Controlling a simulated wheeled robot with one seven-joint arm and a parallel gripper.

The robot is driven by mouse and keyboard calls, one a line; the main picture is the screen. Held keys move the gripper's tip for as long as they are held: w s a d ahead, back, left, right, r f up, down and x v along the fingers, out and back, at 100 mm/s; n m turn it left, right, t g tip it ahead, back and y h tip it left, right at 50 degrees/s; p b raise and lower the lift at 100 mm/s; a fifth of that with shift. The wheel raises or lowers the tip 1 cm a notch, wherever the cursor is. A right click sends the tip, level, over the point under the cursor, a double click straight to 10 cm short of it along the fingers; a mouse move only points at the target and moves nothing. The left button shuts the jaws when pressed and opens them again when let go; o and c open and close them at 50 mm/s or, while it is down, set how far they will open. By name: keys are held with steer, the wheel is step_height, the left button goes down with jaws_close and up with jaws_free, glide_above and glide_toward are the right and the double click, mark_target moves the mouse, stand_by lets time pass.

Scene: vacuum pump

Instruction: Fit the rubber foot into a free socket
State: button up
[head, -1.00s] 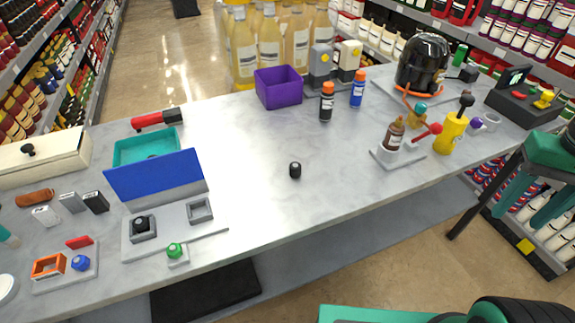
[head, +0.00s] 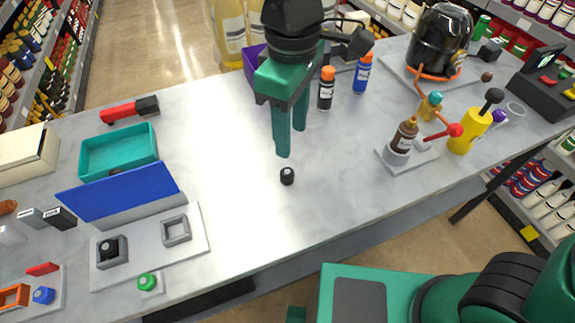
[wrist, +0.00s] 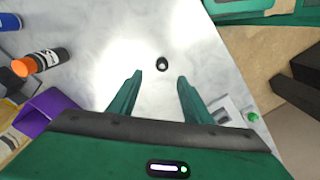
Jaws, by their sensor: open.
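The rubber foot (head: 287,176) is a small black cylinder standing alone on the grey table. It also shows in the wrist view (wrist: 162,64), just beyond and between the fingertips. My gripper (head: 291,142) is open and empty, with green fingers pointing down, above and slightly behind the foot. It does not appear to touch the foot. A light grey plate (head: 140,260) at the lower left bears two square sockets. The right socket (head: 176,231) is empty. The left socket (head: 110,252) holds a black piece.
A blue panel (head: 120,195) stands upright behind the plate. A green-topped piece (head: 148,282) sits at the plate's front. A teal tray (head: 118,150) is at the left, orange-capped bottles (head: 326,88) at the back. The table between foot and plate is clear.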

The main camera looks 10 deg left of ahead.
glide_above(287, 171)
step_height(287, 171, down, 5)
steer(key=shift+r, duration=0.15)
steer(key=shift+f, duration=2.9)
jaws_close()
